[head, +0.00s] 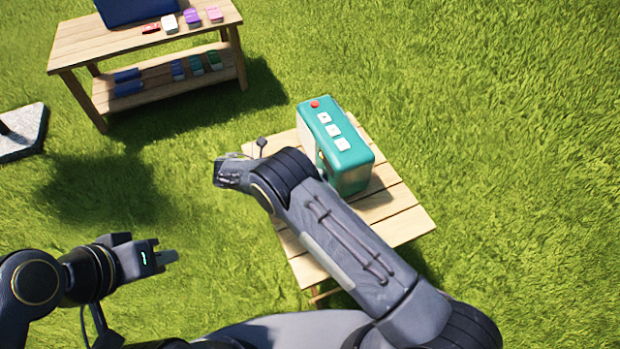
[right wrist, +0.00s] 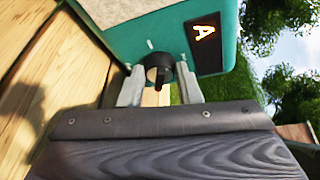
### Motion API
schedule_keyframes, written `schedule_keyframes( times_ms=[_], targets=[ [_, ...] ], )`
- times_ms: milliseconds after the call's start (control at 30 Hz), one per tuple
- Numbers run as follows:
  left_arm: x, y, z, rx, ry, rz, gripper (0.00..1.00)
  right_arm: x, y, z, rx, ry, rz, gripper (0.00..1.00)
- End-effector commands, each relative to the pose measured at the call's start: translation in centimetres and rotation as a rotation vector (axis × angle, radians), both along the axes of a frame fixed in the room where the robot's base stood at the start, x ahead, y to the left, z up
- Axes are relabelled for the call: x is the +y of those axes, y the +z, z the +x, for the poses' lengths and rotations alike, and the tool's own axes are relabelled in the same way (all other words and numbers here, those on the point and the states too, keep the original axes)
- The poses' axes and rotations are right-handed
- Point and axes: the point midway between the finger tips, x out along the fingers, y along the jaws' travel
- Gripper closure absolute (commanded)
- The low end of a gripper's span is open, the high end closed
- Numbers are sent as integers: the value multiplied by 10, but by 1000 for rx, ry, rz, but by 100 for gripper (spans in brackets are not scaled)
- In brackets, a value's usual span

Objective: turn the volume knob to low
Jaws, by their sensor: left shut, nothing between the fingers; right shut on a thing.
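The teal radio (head: 350,160) stands on the small slatted table in the head view, with a red button and several white buttons on top. Its volume knob (right wrist: 184,70) is black and round and shows in the right wrist view, with a short white mark on the casing near it. My right gripper (right wrist: 160,90) has its two grey fingers on either side of the knob and is shut on it. My right arm covers the knob and these fingers in the head view. My left gripper (head: 167,257) is shut and empty, over the grass at the lower left.
The slatted table (head: 405,225) has bare boards in front of the radio. A dark display (right wrist: 207,42) with an orange letter A is beside the knob. A wooden bench (head: 75,45) with a blue case and small items stands at the upper left. Grass is open around.

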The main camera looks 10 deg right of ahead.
Motion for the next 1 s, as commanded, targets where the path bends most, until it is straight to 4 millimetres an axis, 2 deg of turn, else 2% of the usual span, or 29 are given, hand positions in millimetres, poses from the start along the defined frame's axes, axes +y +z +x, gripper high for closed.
schedule_keyframes(
  times_ms=[200, 500, 1000],
  targets=[
    [0, -9, 0, 0, 0, 0, 100, 1, -4, 1, 165, 2, -55, 92],
    [0, -14, 0, 0, 0, 0, 100, 1, -5, 2, 321, 4, -104, 92],
    [0, -16, 0, 0, 0, 0, 100, 0, -5, 2, 383, 4, -122, 92]
  ],
)
